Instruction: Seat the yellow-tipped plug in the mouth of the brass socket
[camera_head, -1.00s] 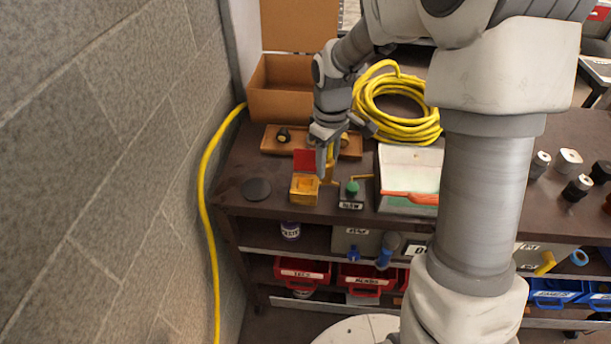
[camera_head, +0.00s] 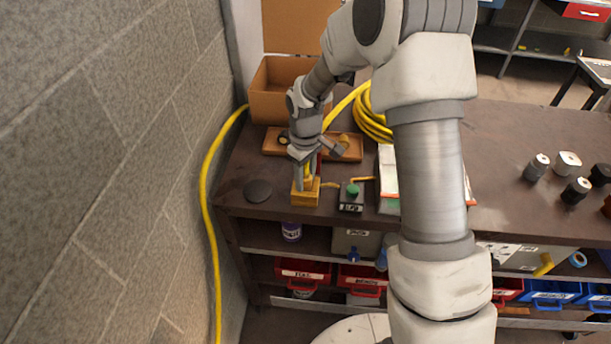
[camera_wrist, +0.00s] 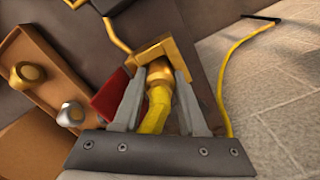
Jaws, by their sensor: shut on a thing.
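The brass socket (camera_head: 305,197) is a square golden block near the front left of the dark bench. In the wrist view its frame-like edge (camera_wrist: 168,48) shows just beyond my fingertips. My gripper (camera_head: 304,180) points down over the socket. In the wrist view my gripper (camera_wrist: 158,85) is shut on the plug (camera_wrist: 155,115), which has a yellow body and a brass-coloured end. The plug's brass end is at or in the socket's mouth. I cannot tell how deep it sits, as the fingers and socket wall hide the contact.
A red plate (camera_wrist: 110,95) stands beside the socket. A box with a green button (camera_head: 351,192) is close on the right. A brown tray (camera_wrist: 15,50) with round fittings lies behind, before a cardboard box (camera_head: 275,95). A black disc (camera_head: 258,191) lies left.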

